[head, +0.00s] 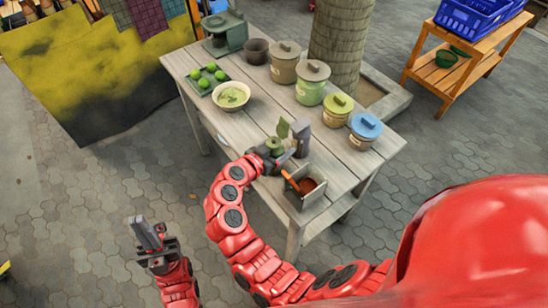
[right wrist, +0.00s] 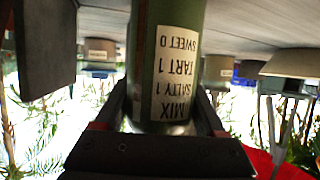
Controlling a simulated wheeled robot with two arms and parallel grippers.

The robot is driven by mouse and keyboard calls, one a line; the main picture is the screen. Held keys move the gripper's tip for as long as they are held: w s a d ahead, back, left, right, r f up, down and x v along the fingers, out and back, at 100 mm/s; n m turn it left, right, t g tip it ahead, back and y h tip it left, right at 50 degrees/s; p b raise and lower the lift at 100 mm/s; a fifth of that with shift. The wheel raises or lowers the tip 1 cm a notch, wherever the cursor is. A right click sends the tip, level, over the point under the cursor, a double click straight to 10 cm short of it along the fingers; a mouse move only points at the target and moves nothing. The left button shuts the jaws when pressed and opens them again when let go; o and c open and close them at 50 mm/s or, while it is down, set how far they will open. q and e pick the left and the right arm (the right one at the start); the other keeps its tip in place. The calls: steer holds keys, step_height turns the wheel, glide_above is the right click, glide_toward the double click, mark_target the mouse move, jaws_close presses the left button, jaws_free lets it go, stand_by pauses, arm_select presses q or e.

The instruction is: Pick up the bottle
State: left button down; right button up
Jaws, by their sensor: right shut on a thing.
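The green bottle (right wrist: 168,55) fills the middle of the right wrist view, upside down in the picture. Its white labels read "MIX, SALTY 1, TART 1, SWEET 0". My right gripper (right wrist: 165,112) is shut on the bottle, one finger on each side. In the head view my right gripper (head: 270,158) is at the front edge of the wooden table, with the bottle (head: 275,145) small and partly hidden by it. My left gripper (head: 150,238) is away from the table over the paving, with nothing seen in it; its finger gap is unclear.
On the table (head: 205,120) stand several lidded jars (head: 311,84), a bowl (head: 231,96), a tray of green fruit (head: 208,78) and a grey upright block (head: 301,138). A small open box (head: 312,190) is right of my right gripper. A tree trunk (head: 341,40) rises behind.

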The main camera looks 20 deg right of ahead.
steer(key=c, duration=0.3)
steer(key=shift+r, duration=0.15)
